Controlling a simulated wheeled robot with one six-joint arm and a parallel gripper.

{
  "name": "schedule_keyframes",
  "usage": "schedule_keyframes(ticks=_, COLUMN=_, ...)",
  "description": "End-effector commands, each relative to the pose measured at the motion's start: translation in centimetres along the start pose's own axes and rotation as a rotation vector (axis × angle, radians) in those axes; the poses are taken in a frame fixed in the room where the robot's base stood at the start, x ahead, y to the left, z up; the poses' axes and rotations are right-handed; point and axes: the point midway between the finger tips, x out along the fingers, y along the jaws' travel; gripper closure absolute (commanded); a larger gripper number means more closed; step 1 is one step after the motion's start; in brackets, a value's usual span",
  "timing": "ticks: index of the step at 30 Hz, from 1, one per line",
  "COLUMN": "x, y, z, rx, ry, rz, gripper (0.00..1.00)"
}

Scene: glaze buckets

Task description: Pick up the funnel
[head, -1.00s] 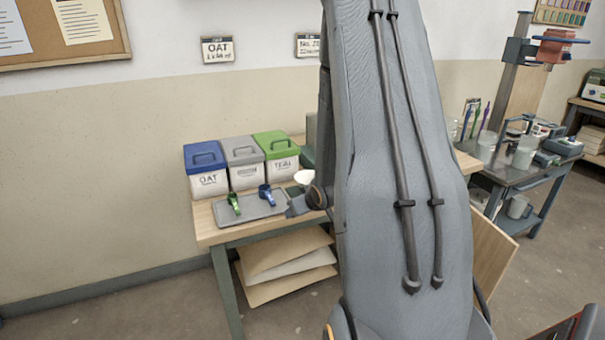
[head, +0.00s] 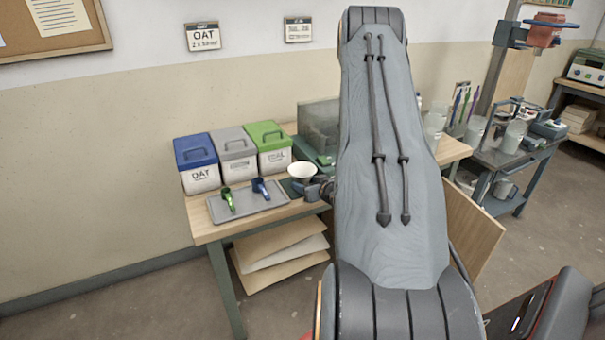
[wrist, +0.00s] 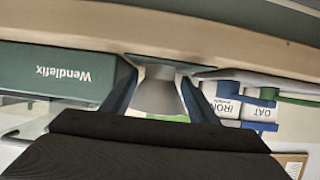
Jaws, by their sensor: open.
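The funnel (head: 303,170) is pale with a wide round mouth, and stands on the table right of the scoop tray in the head view. In the wrist view the funnel (wrist: 157,92) is a grey cone between two blue fingers. My gripper (wrist: 158,86) is open, with one finger on each side of the funnel; whether they touch it I cannot tell. In the head view my gripper (head: 314,187) is small beside the funnel's lower part, and my arm hides its right side.
A grey tray (head: 274,204) holds a green scoop (head: 229,199) and a blue scoop (head: 260,188). Behind it stand buckets with blue (head: 194,150), grey (head: 233,142) and green (head: 268,135) lids. A green Wendlefix box (wrist: 60,75) is close beside my gripper in the wrist view.

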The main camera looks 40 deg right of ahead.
Motion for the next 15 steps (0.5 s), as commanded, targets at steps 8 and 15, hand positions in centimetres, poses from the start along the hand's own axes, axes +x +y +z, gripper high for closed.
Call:
schedule_keyframes(ticks=8, x=2.1, y=0.0, z=0.0, rx=0.0, ry=-0.001, rz=0.001, gripper=0.45)
schedule_keyframes(ticks=15, x=2.1, y=0.0, z=0.0, rx=0.0, ry=-0.001, rz=0.001, gripper=0.57)
